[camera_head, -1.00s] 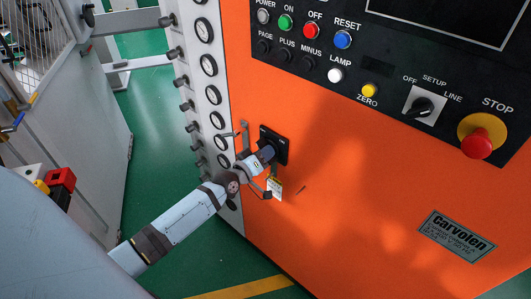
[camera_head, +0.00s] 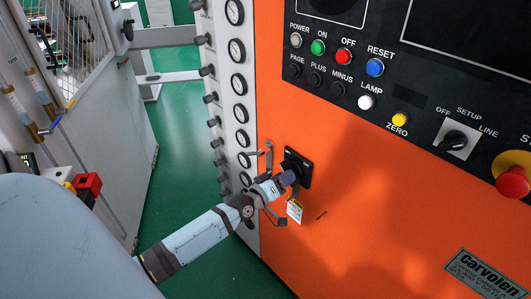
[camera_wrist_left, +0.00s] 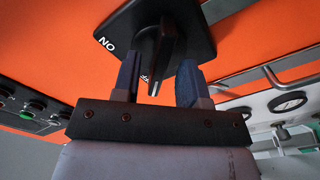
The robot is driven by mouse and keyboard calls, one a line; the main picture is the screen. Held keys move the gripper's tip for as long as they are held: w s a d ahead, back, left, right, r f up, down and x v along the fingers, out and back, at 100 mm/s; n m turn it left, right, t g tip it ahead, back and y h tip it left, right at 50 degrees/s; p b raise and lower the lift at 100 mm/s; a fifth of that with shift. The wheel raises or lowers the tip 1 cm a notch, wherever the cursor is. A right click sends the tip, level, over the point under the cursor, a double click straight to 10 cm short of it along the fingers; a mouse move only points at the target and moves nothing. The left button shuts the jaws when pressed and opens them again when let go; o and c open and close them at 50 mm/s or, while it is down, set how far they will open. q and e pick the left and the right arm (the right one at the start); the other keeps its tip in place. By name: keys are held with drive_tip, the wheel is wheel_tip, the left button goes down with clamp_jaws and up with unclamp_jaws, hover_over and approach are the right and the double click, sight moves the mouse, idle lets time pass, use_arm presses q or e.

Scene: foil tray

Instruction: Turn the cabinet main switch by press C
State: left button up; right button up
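The main switch (camera_head: 304,167) is a black plate with a black knob on the lower left of the orange cabinet front (camera_head: 370,215). My left gripper (camera_head: 290,178) is right at it and hides most of the knob in the head view. In the left wrist view, the knob (camera_wrist_left: 163,45) stands between the two blue fingers (camera_wrist_left: 158,78). Gaps show on both sides, so the gripper is open around the knob and not clamped on it. White "ON" lettering shows upside down on the plate. My right gripper is in neither view.
A yellow-and-white tag (camera_head: 295,210) hangs below the switch. A metal door handle (camera_head: 268,160) and a column of gauges (camera_head: 238,83) are just left of it. A button panel (camera_head: 385,80) and a red stop button (camera_head: 513,181) are above and right.

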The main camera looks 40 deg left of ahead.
use_arm(q)
drive_tip(key=s+a+b, duration=0.1)
drive_tip(key=s, duration=1)
drive_tip(key=shift+s+a+b, duration=0.25)
drive_tip(key=shift+a+b, duration=0.05)
drive_tip(key=s+d+f+m+g+p, duration=0.1)
drive_tip(key=s+d+f+m+g, duration=0.2)
drive_tip(key=d, duration=0.6)
drive_tip(key=s+d+f+m+g+h+p, duration=0.1)
drive_tip(key=s+d+f+m+g+p, duration=0.1)
drive_tip(key=s+d+f+m, duration=0.5)
drive_tip(key=s+d+f+g, duration=0.1)
drive_tip(key=s+d, duration=0.1)
drive_tip(key=s, duration=0.1)
drive_tip(key=shift+s+d+f+m+g+p, duration=0.25)
drive_tip(key=shift+d+f+m+g+p, duration=0.05)
drive_tip(key=shift+g, duration=0.1)
drive_tip(key=shift+d, duration=0.1)
